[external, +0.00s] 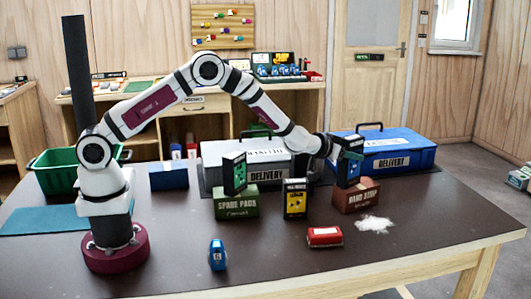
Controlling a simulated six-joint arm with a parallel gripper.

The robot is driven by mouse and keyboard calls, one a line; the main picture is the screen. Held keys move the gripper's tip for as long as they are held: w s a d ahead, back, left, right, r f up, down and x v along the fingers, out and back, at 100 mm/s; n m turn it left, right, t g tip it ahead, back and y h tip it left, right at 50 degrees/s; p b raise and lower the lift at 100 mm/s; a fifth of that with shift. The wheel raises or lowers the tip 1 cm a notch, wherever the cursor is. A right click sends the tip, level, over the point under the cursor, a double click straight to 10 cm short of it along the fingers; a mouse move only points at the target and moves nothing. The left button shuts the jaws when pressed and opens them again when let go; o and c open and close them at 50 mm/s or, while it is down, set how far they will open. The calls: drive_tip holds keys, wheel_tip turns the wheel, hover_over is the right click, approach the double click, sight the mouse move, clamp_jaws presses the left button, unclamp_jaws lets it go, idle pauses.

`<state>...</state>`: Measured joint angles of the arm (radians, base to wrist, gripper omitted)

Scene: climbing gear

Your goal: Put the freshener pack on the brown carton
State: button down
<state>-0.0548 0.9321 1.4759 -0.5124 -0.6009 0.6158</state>
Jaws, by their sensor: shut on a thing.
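The brown carton (356,199), lettered "HAND STRAP", sits on the right part of the dark table. My gripper (347,150) is shut on a dark upright pack with a blue-green face (348,168), which I take as the freshener pack; its label is too small to read. The pack is at the carton's top left, its lower end right at the carton's top. I cannot tell whether it touches the carton or hangs just above it. The gripper's fingers are partly hidden behind the pack.
A green carton (236,206) bears a dark green-faced pack (235,173). A black-yellow box (295,199) stands between the cartons. A red box (325,237), white powder (374,225) and small blue item (217,256) lie in front. Grey (225,158) and blue (400,150) toolboxes stand behind.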

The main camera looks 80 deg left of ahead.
drive_tip(key=shift+c, duration=2.2)
unclamp_jaws()
drive_tip(key=shift+f, duration=0.15)
drive_tip(key=shift+s+d+r, duration=0.1)
drive_tip(key=shift+s+r, duration=0.05)
drive_tip(key=shift+r, duration=0.15)
drive_tip(key=s+d+r+m+g+h, duration=0.15)
drive_tip(key=s+d+r, duration=0.3)
drive_tip(key=s, duration=0.45)
drive_tip(key=s+d+r+m+g+h, duration=0.1)
drive_tip(key=s+d+r+m+h, duration=0.15)
drive_tip(key=s+d, duration=0.45)
drive_tip(key=s+a+m+g, duration=0.2)
drive_tip(key=s+g, duration=0.3)
drive_tip(key=s, duration=1.3)
drive_tip(key=s+a+m+g, duration=0.2)
drive_tip(key=s+m+g, duration=0.2)
drive_tip(key=s, duration=1.5)
drive_tip(key=shift+a+r+g+y, duration=0.25)
drive_tip(key=shift+a+g+y, duration=0.1)
drive_tip(key=shift+g, duration=0.2)
